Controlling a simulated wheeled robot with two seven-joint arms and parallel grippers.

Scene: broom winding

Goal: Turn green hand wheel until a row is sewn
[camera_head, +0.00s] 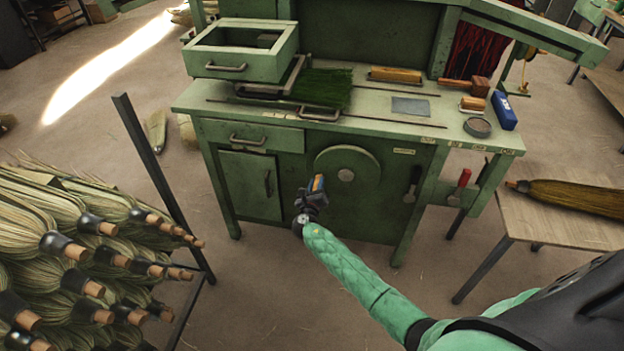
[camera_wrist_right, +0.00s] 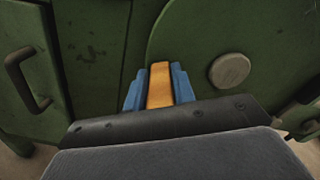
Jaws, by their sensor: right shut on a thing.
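The green hand wheel (camera_head: 352,192) is a round disc with a pale hub on the front of the green workbench; it also shows in the right wrist view (camera_wrist_right: 205,45), with its hub to the right. My right gripper (camera_head: 317,183) is at the wheel's lower left edge. Its blue fingers are shut on an orange-yellow handle (camera_wrist_right: 160,86), which stands between them. The green broom head (camera_head: 322,87) lies flat on the bench top, between metal frame parts. My left gripper is out of view.
The bench top (camera_head: 420,122) carries a wooden block, a grey plate, a round tin and a blue box (camera_head: 504,110). A rack of brooms (camera_head: 70,250) stands at left. A small table (camera_head: 550,220) with a broom stands at right. Red-handled (camera_head: 461,185) and black tools hang on the bench front.

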